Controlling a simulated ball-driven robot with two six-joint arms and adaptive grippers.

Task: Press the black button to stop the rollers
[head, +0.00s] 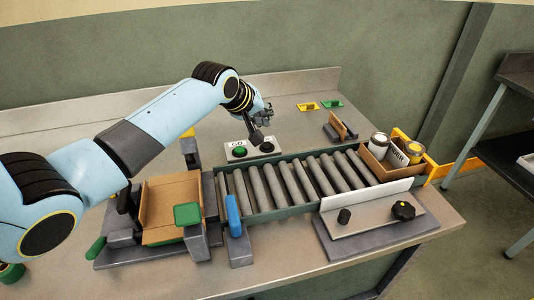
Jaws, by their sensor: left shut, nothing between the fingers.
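A grey button box (252,156) stands behind the roller conveyor (290,184). On it are a green button (240,152) under a "GO" label and a black button (267,147) to its right. My left gripper (257,138) comes down from above, shut and empty. Its tip is right at the black button and partly hides the box's top there. I cannot tell whether it touches the button. My right gripper is not in view.
An open cardboard box (160,210) sits at the conveyor's left end. Another box (380,165) with cans stands at its right end. A white-faced panel with black knobs (403,210) is in front. Yellow (307,106) and green (332,104) pieces lie behind on the table.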

